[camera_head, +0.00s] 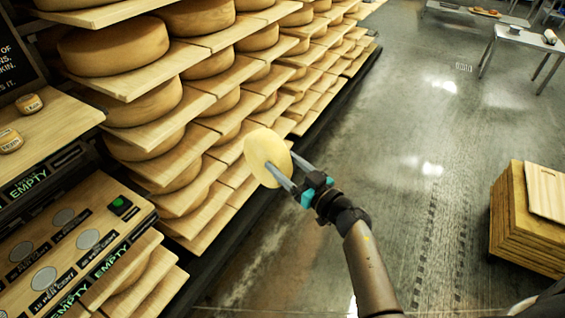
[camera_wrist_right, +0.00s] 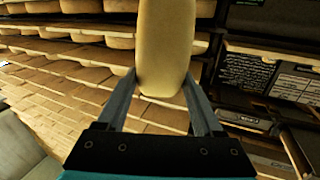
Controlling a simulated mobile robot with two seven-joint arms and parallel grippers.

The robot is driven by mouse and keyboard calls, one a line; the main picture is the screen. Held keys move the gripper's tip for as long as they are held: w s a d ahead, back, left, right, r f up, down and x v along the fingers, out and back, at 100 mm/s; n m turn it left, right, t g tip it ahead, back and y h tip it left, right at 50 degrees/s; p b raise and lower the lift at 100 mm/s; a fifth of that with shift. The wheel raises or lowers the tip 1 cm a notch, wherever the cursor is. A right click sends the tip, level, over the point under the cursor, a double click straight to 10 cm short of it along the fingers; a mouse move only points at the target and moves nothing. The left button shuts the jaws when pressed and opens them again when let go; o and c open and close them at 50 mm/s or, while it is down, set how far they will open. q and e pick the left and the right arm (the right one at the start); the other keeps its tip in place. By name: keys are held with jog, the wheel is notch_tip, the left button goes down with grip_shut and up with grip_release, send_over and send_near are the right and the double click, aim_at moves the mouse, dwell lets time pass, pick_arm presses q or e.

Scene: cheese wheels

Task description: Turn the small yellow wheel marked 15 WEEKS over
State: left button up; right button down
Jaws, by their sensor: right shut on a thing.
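The small yellow wheel (camera_head: 267,157) is held in the air in front of the cheese shelves. It stands on edge, with a pale flat face turned toward the head camera. No marking is readable on it. My right gripper (camera_head: 291,176) is shut on it, with one finger on each side. In the right wrist view the wheel (camera_wrist_right: 165,50) shows edge-on between the two fingers (camera_wrist_right: 165,90). My left gripper is not in view.
Shelves (camera_head: 140,80) of large cheese wheels fill the left and middle. At lower left a sloping board (camera_head: 75,240) has round discs and "EMPTY" labels. Two small wheels (camera_head: 29,104) sit on a ledge above it. Stacked boards (camera_head: 525,230) stand at right. The floor between is clear.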

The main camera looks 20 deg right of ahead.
jog(key=m+p, duration=0.2)
jog(key=d+m+p, duration=0.1)
jog(key=shift+w+r+m, duration=0.25)
jog(key=shift+r+m, duration=0.05)
jog(key=shift+r, duration=0.05)
jog(key=shift+d+f+m+p, duration=0.15)
jog(key=shift+d+m+p, duration=0.1)
jog(key=shift+m+p, duration=0.8)
jog(key=f+m, duration=0.1)
jog(key=m, duration=0.3)
jog(key=d+f+m, duration=0.1)
jog(key=m, duration=0.6)
jog(key=shift+w+d+f+m, duration=0.15)
jog(key=shift+w+f+m, duration=0.15)
jog(key=shift+f+m, duration=0.1)
